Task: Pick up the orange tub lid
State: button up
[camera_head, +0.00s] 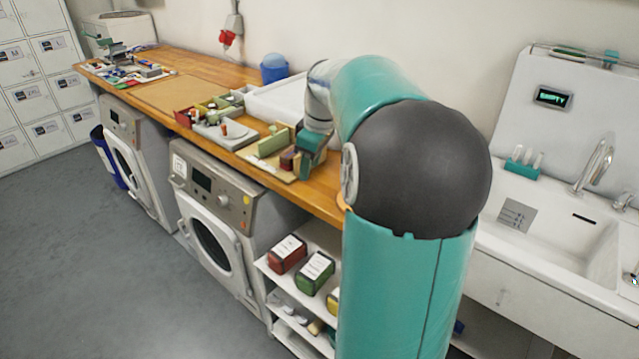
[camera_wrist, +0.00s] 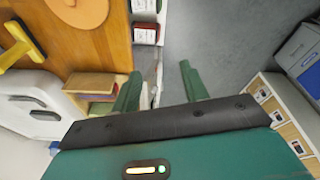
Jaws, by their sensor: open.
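A flat, round orange disc, which looks like the orange tub lid (camera_wrist: 82,8), lies on the wooden counter at the top of the wrist view, cut off by the frame edge. In the head view, my arm hides most of that part of the counter. My gripper (camera_wrist: 160,88) is open, its two green fingers apart with nothing between them. In the head view my gripper (camera_head: 310,160) hangs by the counter's front edge, beside a board with a green block and a dark red piece. The lid is apart from the fingers.
The wooden counter (camera_head: 205,67) carries a grey tray (camera_head: 225,133), a blue tub (camera_head: 273,68) and small parts. Washing machines (camera_head: 215,225) and a shelf with boxes (camera_head: 288,253) stand below. A sink (camera_head: 560,215) is at right. The floor in front is clear.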

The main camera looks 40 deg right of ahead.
jog(key=s+d+f+n+t+y, duration=0.15)
jog(key=s+d, duration=0.25)
jog(key=d, duration=0.6)
jog(key=s+d+f, duration=0.3)
jog(key=s+d, duration=0.1)
jog(key=d, duration=0.7)
jog(key=x, duration=0.8)
jog(key=shift+w+a+f, duration=0.15)
jog(key=shift+w+a, duration=0.2)
jog(key=shift+w, duration=0.05)
jog(key=shift+w+x, duration=0.15)
jog(key=shift+x, duration=1.25)
jog(key=shift+w+x, duration=0.15)
jog(key=shift+x, duration=1.25)
jog(key=shift+c, duration=0.3)
grip_shut()
